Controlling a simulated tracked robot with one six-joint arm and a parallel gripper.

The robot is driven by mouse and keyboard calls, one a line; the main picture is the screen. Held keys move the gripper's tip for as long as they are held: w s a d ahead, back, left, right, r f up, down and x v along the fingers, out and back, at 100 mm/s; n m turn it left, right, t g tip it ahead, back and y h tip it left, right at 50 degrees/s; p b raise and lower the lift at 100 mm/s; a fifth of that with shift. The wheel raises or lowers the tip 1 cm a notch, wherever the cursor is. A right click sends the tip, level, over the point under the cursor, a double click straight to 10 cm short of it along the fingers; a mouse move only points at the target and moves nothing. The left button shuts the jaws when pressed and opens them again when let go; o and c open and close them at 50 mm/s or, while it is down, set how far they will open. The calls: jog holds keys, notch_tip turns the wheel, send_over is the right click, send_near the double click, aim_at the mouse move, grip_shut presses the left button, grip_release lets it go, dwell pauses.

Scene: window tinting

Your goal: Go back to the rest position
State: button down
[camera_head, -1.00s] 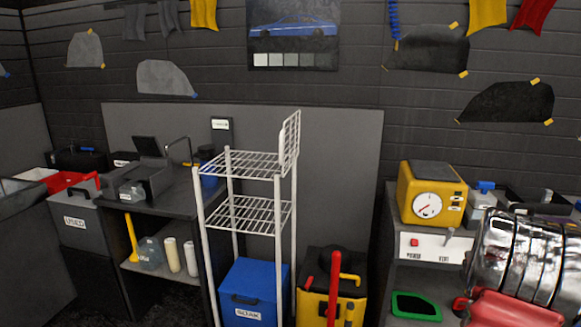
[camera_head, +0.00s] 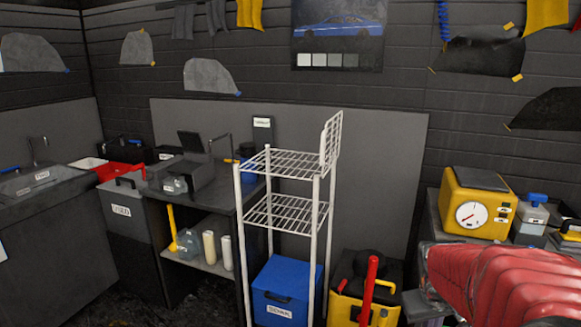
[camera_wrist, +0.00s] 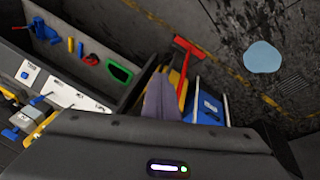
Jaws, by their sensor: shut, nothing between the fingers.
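My gripper (camera_wrist: 162,95) shows in the wrist view as a pale grey-purple pair of fingers above its dark housing. The fingers are together with nothing between them, held in the air. Behind them, lower in the room, are a red-handled tool (camera_wrist: 186,55) and a blue bin (camera_wrist: 209,106). In the head view only my red arm shows at the lower right; my gripper is outside that picture.
A yellow dial device (camera_head: 478,203) sits on the right bench. A blue puddle (camera_wrist: 263,57) lies on open dark floor.

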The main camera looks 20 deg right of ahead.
jog(key=s+a+r+n+t+y, duration=0.1)
jog(key=s+a+r, duration=0.1)
jog(key=a, duration=0.7)
jog(key=s+a+r+n+t+y, duration=0.1)
jog(key=s+a+r, duration=0.1)
jog(key=a, duration=0.7)
jog(key=s+a+r+t+y, duration=0.1)
jog(key=s+a+r, duration=0.2)
jog(key=a, duration=0.6)
jog(key=shift+a+r+n, duration=0.35)
jog(key=shift+r+n, duration=0.05)
